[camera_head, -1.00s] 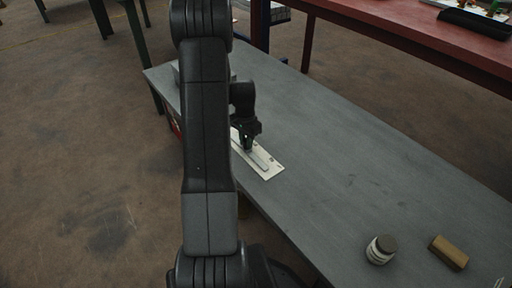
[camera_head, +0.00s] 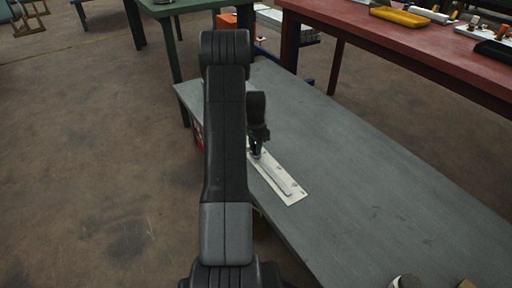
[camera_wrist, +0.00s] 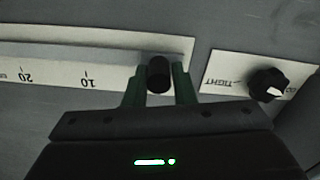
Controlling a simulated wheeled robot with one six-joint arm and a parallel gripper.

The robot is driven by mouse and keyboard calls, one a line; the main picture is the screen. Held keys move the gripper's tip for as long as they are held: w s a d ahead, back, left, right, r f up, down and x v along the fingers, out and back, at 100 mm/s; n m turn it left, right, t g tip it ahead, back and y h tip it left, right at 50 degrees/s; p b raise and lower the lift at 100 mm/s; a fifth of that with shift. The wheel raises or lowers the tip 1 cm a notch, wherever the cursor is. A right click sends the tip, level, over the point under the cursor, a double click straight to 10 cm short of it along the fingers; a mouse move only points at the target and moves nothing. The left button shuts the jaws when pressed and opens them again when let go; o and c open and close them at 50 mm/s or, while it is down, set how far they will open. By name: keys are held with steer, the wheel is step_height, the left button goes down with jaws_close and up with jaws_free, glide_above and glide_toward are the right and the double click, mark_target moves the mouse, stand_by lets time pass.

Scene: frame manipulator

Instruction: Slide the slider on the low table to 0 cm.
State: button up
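The slider's pale scale plate (camera_head: 296,194) lies on the grey low table (camera_head: 350,180). In the wrist view the plate (camera_wrist: 110,45) shows upside-down marks 10 and 20, with numbers rising to the left. The black slider knob (camera_wrist: 159,74) is near the plate's right end, to the right of the 10 mark, about where 0 falls; the 0 mark itself is hidden. My gripper (camera_wrist: 160,85) has its green fingers on both sides of the knob, close against it. In the head view my gripper (camera_head: 256,155) is at the plate's far end.
A black dial (camera_wrist: 268,84) on a plate reading "TIGHT" is just right of the slider in the wrist view. A jar (camera_head: 406,281) stands at the low table's near edge. A red table (camera_head: 400,45) stands behind. The table's middle is clear.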

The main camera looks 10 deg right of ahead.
steer(key=o, duration=0.4)
steer(key=shift+w+a+r, duration=0.1)
steer(key=shift+w+a, duration=0.05)
steer(key=shift+w, duration=0.15)
steer(key=shift+c, duration=0.2)
steer(key=shift+r, duration=0.45)
step_height(320, 180, up, 13)
steer(key=p, duration=0.3)
steer(key=shift+s+f, duration=0.1)
steer(key=shift+f, duration=0.05)
